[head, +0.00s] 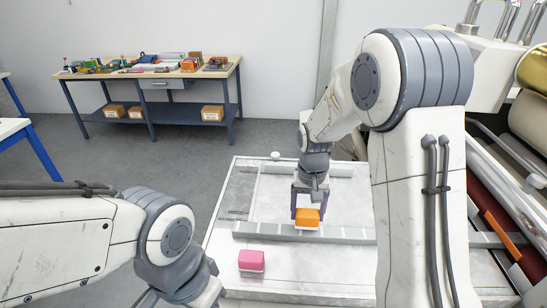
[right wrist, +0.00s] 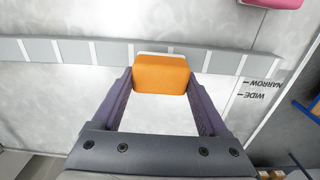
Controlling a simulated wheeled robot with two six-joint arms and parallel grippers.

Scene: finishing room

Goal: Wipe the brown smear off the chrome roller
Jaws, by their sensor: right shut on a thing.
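My right gripper (head: 307,212) is shut on an orange block with a pale edge (head: 308,218), over the light worktop near a grey marked strip. In the right wrist view, the orange block (right wrist: 161,74) sits between the two purple fingertips of the right gripper (right wrist: 161,88). A pink block with a pale lower edge (head: 251,260) lies on the worktop nearer to me, apart from the gripper. The machine with rollers is at the right edge, partly behind my right arm. I cannot make out which is the chrome roller, nor a brown smear. My left arm shows, but its jaws are out of frame.
The worktop (head: 225,250) carries the grey marked strip (head: 270,233); words WIDE and NARROW show in the wrist view. A dark red roller (head: 481,192) and a gold roller (head: 535,70) are on the machine. A workbench (head: 150,77) with small items stands far back left.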

